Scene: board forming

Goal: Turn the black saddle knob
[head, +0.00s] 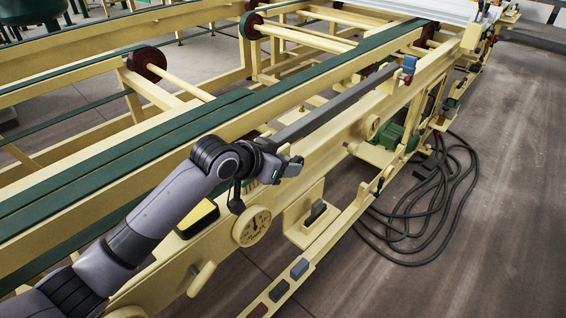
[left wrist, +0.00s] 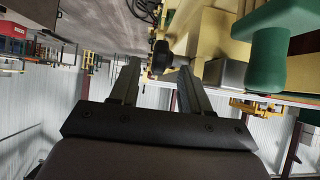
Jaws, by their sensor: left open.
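A black knob (left wrist: 162,57) shows in the left wrist view, fixed to the side of a cream-yellow machine part. It appears between the two fingertips of my left gripper (left wrist: 157,72). The fingers are apart and I see nothing gripped. How far the knob is beyond the tips, I cannot tell. In the head view my left gripper (head: 293,166) is beside the cream machine frame, its fingers pointing right. The knob cannot be made out clearly there. My right gripper is in neither view.
A green rounded part (left wrist: 271,50) stands close to the right of the gripper in the wrist view. In the head view a round dial (head: 251,227) and a dark-topped bracket (head: 316,211) sit below the gripper. Black cables (head: 430,215) lie on the floor at right.

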